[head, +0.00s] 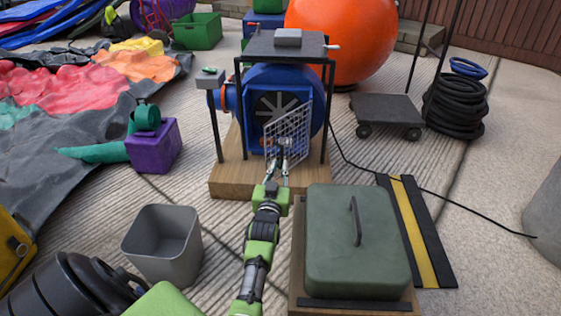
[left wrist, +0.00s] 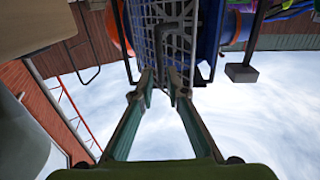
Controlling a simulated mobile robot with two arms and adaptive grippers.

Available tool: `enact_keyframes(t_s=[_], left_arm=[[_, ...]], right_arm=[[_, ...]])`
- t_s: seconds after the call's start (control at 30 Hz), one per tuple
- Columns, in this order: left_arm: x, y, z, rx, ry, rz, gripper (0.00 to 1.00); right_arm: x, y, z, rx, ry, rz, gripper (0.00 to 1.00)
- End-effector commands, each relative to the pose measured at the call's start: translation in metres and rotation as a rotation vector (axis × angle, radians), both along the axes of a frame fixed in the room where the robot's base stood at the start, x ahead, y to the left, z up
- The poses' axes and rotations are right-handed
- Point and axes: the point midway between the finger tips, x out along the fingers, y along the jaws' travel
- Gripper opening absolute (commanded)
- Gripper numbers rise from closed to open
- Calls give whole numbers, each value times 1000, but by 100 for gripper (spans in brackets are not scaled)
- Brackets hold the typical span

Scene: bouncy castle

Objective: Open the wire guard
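The wire guard (head: 299,126) is a grey mesh panel on the front of the blue blower (head: 258,80). It stands at an angle to the blower's face, and part of the dark fan opening (head: 270,103) shows beside it. My left gripper (head: 277,160) is at the lower left part of the guard. In the left wrist view the mesh (left wrist: 176,45) is just beyond the fingertips (left wrist: 161,80). The fingers are apart, with a dark bent handle (left wrist: 158,50) showing in line with the gap. I cannot tell whether they touch it. My right gripper is not in view.
The blower stands on a wooden base (head: 228,180) under a dark metal frame (head: 333,110). A green lidded box (head: 335,240) is at the front right, and a grey bin (head: 165,250) at the front left. A black cable (head: 450,200) crosses the floor at right.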

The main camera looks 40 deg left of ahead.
Motion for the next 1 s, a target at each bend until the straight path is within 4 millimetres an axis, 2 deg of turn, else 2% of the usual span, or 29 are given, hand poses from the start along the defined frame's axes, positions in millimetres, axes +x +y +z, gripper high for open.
enact_keyframes(t_s=[0.1,0.37,0.43,0.57,0.77,1.0], left_arm=[[-6,-4,0,-1,0,0,14],[-7,-4,0,-1,0,0,14],[-7,-4,0,-3,-1,0,0],[-13,1,0,-70,-39,-5,0],[-33,17,1,-412,-226,-43,0],[-56,24,4,-958,-458,-123,0]], right_arm=[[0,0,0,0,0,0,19],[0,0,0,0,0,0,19],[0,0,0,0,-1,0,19],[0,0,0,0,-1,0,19],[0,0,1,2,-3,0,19],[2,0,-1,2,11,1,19]])
